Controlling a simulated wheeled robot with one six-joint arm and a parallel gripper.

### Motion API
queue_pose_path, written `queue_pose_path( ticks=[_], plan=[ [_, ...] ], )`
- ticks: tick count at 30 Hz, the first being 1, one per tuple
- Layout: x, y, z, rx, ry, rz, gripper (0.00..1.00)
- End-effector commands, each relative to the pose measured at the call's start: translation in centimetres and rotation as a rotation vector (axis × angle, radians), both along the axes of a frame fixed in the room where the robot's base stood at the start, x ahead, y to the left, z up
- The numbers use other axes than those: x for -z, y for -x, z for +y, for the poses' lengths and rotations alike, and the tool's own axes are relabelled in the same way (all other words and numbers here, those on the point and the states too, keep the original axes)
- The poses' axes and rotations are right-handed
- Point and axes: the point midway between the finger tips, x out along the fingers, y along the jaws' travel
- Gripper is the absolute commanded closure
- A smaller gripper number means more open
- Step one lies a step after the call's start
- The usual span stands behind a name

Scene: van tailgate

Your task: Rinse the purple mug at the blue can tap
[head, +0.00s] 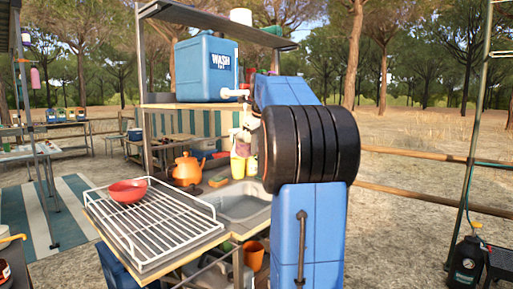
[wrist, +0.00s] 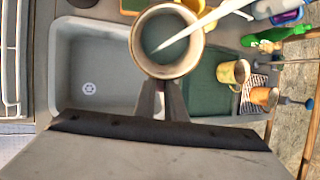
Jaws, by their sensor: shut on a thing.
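My gripper (wrist: 163,98) is shut on a mug (wrist: 139,44) in the wrist view, gripping its near side. The mug's mouth faces the camera, with a pale brownish rim and a grey-green inside; I cannot make out purple on it. A thin whitish streak (wrist: 205,28), which looks like water, slants from the upper right into the mug's mouth. The blue can (head: 207,70), marked WASH, stands on the shelf in the head view, with a white tap (head: 234,93) low on its right side. My arm hides the gripper and mug there.
A grey sink (wrist: 92,65) lies below and left of the mug. A yellow mug (wrist: 232,73) and an orange one (wrist: 263,96) are at the right. A white wire rack (head: 160,228) with a red bowl (head: 128,191), and an orange kettle (head: 186,169), are on the counter.

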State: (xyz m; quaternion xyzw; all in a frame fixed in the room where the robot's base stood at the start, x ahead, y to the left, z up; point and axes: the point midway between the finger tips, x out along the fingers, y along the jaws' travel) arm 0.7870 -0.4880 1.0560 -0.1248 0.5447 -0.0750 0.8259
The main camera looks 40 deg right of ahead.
Motion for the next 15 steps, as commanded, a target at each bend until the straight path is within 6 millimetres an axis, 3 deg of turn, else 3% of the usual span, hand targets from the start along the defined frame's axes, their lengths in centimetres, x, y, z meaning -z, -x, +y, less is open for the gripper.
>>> queue_pose_path(
  ticks=[15],
  plan=[
    [-0.03,0.27,-0.39,0.000,0.000,0.000,1.00]
  ],
)
